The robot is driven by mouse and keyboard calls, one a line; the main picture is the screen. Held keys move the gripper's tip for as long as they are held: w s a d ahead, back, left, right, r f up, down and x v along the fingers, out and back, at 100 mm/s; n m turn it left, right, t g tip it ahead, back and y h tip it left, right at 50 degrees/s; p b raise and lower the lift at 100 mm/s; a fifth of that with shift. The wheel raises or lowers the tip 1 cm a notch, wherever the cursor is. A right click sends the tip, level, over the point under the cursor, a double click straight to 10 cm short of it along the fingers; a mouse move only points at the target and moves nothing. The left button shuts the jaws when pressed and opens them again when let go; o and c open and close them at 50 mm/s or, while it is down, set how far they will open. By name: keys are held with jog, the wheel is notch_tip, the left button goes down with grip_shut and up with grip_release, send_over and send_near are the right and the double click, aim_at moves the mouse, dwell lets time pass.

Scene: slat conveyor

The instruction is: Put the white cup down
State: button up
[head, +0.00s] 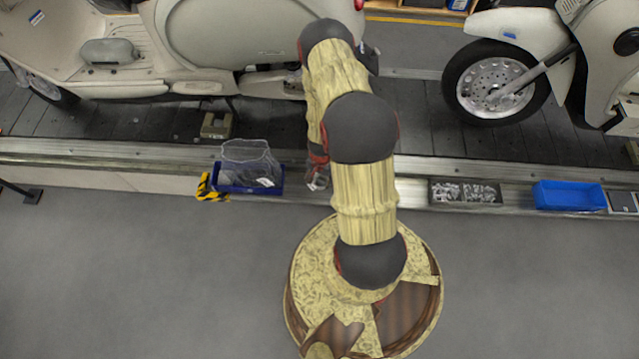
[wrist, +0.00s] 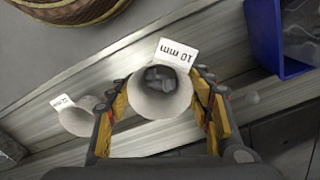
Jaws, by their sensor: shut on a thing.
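The white cup (wrist: 160,106) is between the two fingers of my gripper (wrist: 163,82) in the wrist view, which are shut on its sides. I look down into its round mouth; grey pieces lie inside, and a white tag reading "10 mm" stands at its far rim. A second white cup (wrist: 77,118) with a smaller tag stands to the left on the metal ledge, apart from the gripper. In the head view my gripper (head: 318,178) is over the ledge and mostly hidden by my arm. Whether the held cup touches the ledge I cannot tell.
A parts tray (head: 465,192) and a blue box (head: 568,195) are to the right on the ledge (head: 412,190). Scooters stand on the conveyor behind.

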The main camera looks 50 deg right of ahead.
aim_at(319, 183)
jog(key=shift+w+d+f, duration=0.2)
jog(key=shift+w+f, duration=0.1)
jog(key=shift+f, duration=0.15)
jog(key=shift+w+d+f, duration=0.2)
jog(key=shift+w+f, duration=0.1)
jog(key=shift+f, duration=0.15)
jog(key=shift+f+b, duration=0.8)
jog(key=shift+f, duration=0.65)
jog(key=shift+f, duration=0.2)
jog(key=o, duration=1.2)
